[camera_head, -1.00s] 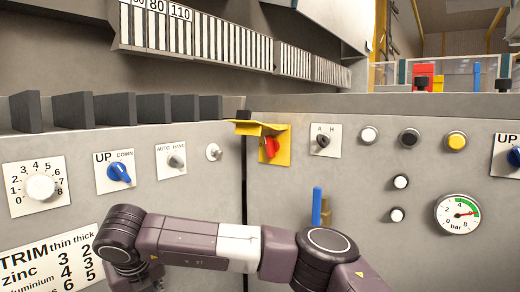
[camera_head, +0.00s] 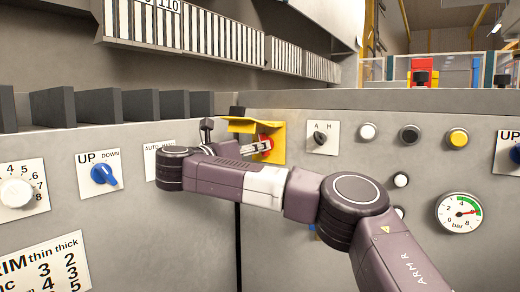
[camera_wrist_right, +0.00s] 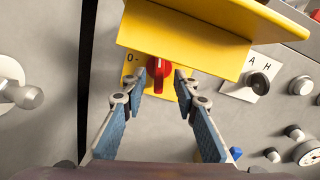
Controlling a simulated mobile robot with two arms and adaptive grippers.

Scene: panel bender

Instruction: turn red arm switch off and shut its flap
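The red arm switch (camera_head: 266,142) sits on a yellow plate (camera_head: 280,146) on the grey panel, partly hidden by my gripper in the head view. In the wrist view the red switch (camera_wrist_right: 158,70) has its grip upright, with a "0" mark to its left. The yellow flap (camera_head: 242,125) is open and juts out above the switch; it fills the top of the wrist view (camera_wrist_right: 190,32). My right gripper (camera_wrist_right: 160,90) is open, with one fingertip on each side of the switch, just below it. I cannot tell whether they touch. My left gripper is not in view.
An A/H selector (camera_head: 320,139) is close right of the yellow plate, with several push buttons and a pressure gauge (camera_head: 458,212) beyond. Left is a blue UP/DOWN switch (camera_head: 104,174). A grey knob (camera_wrist_right: 25,95) lies left of my fingers in the wrist view.

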